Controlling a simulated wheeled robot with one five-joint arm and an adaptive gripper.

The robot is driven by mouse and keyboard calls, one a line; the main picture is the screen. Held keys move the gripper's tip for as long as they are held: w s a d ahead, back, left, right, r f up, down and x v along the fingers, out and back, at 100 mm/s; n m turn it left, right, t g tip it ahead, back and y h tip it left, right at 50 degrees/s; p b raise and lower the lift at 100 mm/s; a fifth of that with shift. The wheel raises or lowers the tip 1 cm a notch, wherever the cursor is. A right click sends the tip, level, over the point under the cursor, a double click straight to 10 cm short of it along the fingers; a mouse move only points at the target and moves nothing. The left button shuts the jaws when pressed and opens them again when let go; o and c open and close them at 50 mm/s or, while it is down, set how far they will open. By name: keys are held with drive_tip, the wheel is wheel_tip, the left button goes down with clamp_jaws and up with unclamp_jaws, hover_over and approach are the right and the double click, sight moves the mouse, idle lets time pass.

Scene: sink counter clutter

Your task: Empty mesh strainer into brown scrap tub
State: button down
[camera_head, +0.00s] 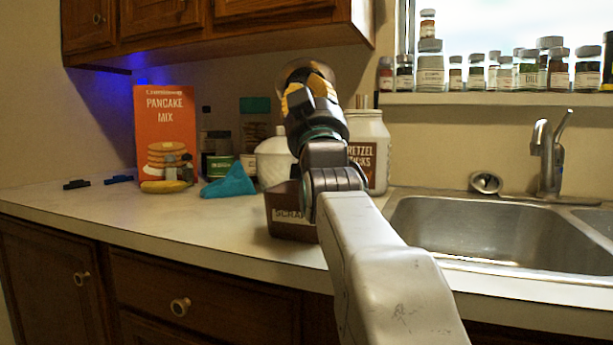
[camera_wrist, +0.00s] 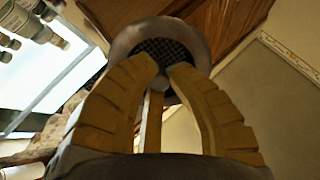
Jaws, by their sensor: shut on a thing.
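The mesh strainer (camera_head: 308,66) is held up at the end of my raised arm, above the counter. In the wrist view its grey rim (camera_wrist: 128,38) and dark mesh show just beyond my yellow fingers. My gripper (camera_wrist: 166,76) is shut on the strainer; in the head view the gripper (camera_head: 310,92) hides part of it. I cannot tell what the strainer holds. The brown scrap tub (camera_head: 284,214), with a partly covered label, stands on the counter below and slightly left of my gripper. My arm hides its right side.
A pretzel jar (camera_head: 372,150) and a white jug (camera_head: 274,160) stand behind the tub. A teal cloth (camera_head: 230,182), a banana and a pancake mix box (camera_head: 165,130) are left. The sink (camera_head: 480,225) is right. Cabinets (camera_head: 220,25) hang above. The front left counter is clear.

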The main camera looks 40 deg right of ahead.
sight(307, 66)
drive_tip(key=shift+s+r+g, duration=0.1)
drive_tip(key=shift+g, duration=0.2)
drive_tip(key=shift+r+g+y+p, duration=0.3)
drive_tip(key=shift+p, duration=0.3)
drive_tip(key=g+p, duration=0.1)
drive_tip(key=p, duration=0.1)
drive_tip(key=shift+y+p, duration=0.3)
drive_tip(key=shift+p, duration=0.1)
drive_tip(key=g+p, duration=0.1)
drive_tip(key=p, duration=0.3)
drive_tip(key=shift+a+r+y, duration=0.1)
drive_tip(key=shift+r+y, duration=0.05)
drive_tip(key=shift+y, duration=0.15)
drive_tip(key=g+y+p, duration=0.1)
drive_tip(key=p, duration=0.5)
drive_tip(key=g+p, duration=0.2)
drive_tip(key=p, duration=0.5)
drive_tip(key=shift+r+y, duration=0.25)
drive_tip(key=shift+y, duration=0.15)
drive_tip(key=g+p, duration=0.1)
drive_tip(key=p, duration=0.5)
drive_tip(key=g+y+p, duration=0.1)
drive_tip(key=p, duration=0.4)
drive_tip(key=shift+r+g+p, duration=0.2)
drive_tip(key=shift+g+p, duration=0.1)
drive_tip(key=shift+p, duration=0.05)
